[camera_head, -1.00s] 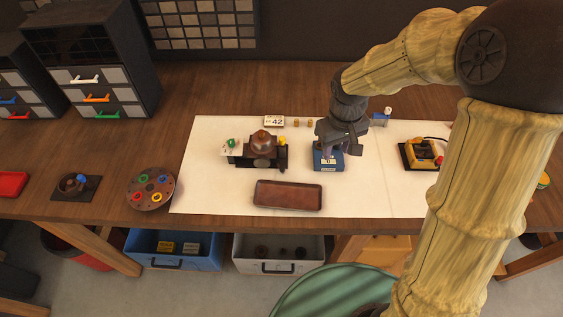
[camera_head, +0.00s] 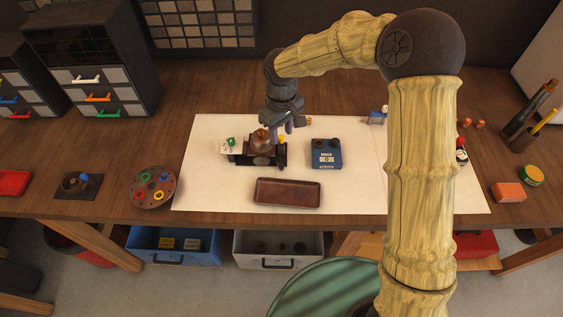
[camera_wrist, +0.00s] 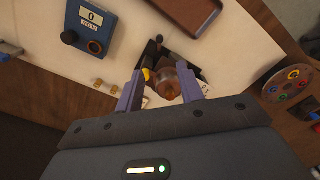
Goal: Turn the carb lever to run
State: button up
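The carburetor-like unit (camera_head: 262,143) has a copper-brown dome on a dark base and stands on the white mat. A yellow knob (camera_head: 281,139) is at its right end and a green knob (camera_head: 231,141) is at its left end, by a small white plate. I cannot tell which part is the carb lever. My gripper (camera_head: 280,126) is above the unit's right side. In the wrist view, my gripper (camera_wrist: 161,88) is open, with the copper dome (camera_wrist: 168,82) showing between its fingers. The yellow knob (camera_wrist: 146,74) shows near the left finger. The green knob is not clearly visible there.
A blue box (camera_head: 326,154) with a display stands right of the unit; the wrist view shows its display (camera_wrist: 92,18) reading 0. A brown tray (camera_head: 287,193) lies in front. A round palette (camera_head: 153,188) with coloured rings is at left. The mat between is clear.

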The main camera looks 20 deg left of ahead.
aim_at(282, 166)
notch_tip(282, 166, down, 16)
jog(key=p, duration=0.4)
jog(key=shift+d+r, duration=0.1)
jog(key=shift+r, duration=0.1)
